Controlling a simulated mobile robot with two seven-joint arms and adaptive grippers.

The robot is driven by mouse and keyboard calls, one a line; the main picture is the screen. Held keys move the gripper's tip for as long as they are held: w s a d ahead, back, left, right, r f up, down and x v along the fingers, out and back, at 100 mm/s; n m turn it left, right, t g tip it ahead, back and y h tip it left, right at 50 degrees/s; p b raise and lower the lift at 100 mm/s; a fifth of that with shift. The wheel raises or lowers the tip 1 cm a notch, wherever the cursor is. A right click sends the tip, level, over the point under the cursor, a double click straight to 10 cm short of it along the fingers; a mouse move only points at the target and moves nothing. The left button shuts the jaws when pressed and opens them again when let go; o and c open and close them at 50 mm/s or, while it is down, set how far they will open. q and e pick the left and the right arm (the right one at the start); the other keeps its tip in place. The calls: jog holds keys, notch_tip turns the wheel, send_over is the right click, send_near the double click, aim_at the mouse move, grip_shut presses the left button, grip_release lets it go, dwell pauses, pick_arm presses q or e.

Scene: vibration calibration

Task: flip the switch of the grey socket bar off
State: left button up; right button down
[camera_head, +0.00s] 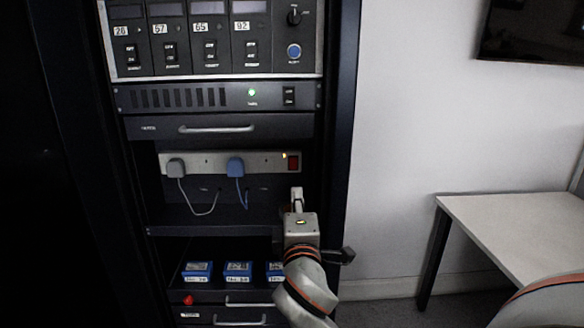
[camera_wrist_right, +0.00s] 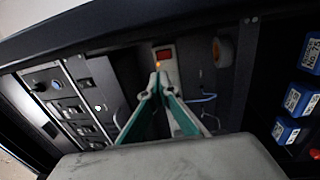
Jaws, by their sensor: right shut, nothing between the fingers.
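The grey socket bar (camera_head: 220,163) is fixed across the back of an open bay in the rack. Its red switch (camera_head: 293,162) is at the right end, with a small orange light beside it. A grey plug (camera_head: 176,168) and a blue plug (camera_head: 235,167) sit in the bar. My right gripper (camera_head: 297,194) is shut and empty, just below the switch in the head view. In the right wrist view the shut fingertips (camera_wrist_right: 158,78) point toward the bar, near the red switch (camera_wrist_right: 164,54); contact cannot be told. My left gripper is not in view.
Above the bay are a drawer with a handle (camera_head: 217,129), a unit with a green light (camera_head: 251,92) and a control panel (camera_head: 205,70). Below, several blue boxes (camera_head: 237,268) stand on a shelf. A white table (camera_head: 520,225) stands at the right.

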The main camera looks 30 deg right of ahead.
aim_at(294, 161)
jog(key=x, duration=1.4)
jog(key=shift+w, duration=0.1)
